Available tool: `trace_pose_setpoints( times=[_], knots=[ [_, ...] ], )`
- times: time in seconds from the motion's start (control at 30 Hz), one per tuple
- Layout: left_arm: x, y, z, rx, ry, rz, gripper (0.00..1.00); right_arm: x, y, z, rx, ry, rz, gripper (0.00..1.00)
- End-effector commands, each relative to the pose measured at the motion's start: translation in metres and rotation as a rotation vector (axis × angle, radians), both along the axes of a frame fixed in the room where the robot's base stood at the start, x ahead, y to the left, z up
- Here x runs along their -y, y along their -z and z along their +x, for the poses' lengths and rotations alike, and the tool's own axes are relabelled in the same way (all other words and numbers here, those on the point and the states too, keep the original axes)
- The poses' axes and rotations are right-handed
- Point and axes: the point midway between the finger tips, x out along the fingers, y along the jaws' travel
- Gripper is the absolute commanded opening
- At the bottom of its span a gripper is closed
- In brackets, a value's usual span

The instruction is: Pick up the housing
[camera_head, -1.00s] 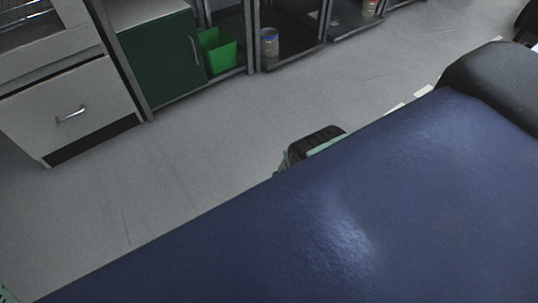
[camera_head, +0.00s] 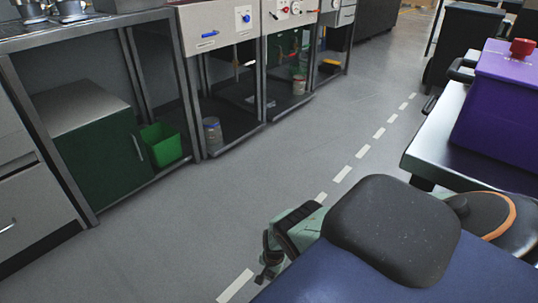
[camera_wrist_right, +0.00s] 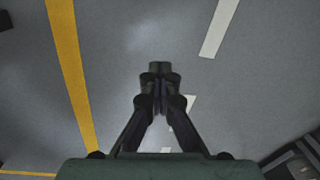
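No housing can be made out for sure. Small silver metal parts (camera_head: 68,9) stand on a bench at the top left of the head view, too cut off to identify. My right gripper (camera_head: 266,265) shows low in the middle of the head view, above the grey floor and away from any object. In the right wrist view, the fingers of this gripper (camera_wrist_right: 158,78) meet at the tips with nothing seen between them. Only floor with painted lines lies beyond them. My left gripper is in neither view.
Metal workbenches (camera_head: 95,20) line the left, with a green cabinet (camera_head: 95,150) and green bin (camera_head: 161,144) below. The floor (camera_head: 290,145) between is clear.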

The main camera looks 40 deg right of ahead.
Motion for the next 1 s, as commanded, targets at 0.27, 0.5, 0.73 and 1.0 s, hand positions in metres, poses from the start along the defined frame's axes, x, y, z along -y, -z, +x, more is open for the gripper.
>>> trace_pose_setpoints(
  times=[0.27, 0.5, 0.73, 1.0],
  knots=[
    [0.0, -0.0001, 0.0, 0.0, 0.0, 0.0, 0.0, -0.0002, -0.0001, 0.0001, 0.0, 0.0, 0.0, 0.17],
    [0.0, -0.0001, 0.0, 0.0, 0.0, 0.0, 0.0, -0.0004, 0.0, 0.0002, 0.0, 0.0, 0.0, 0.37],
    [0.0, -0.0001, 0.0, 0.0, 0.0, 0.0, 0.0, -0.0005, 0.0, 0.0003, 0.0, 0.0, 0.0, 0.57],
    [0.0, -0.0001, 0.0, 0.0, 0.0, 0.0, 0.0, -0.0005, 0.0, 0.0003, 0.0, 0.0, 0.0, 0.8]
  ],
)
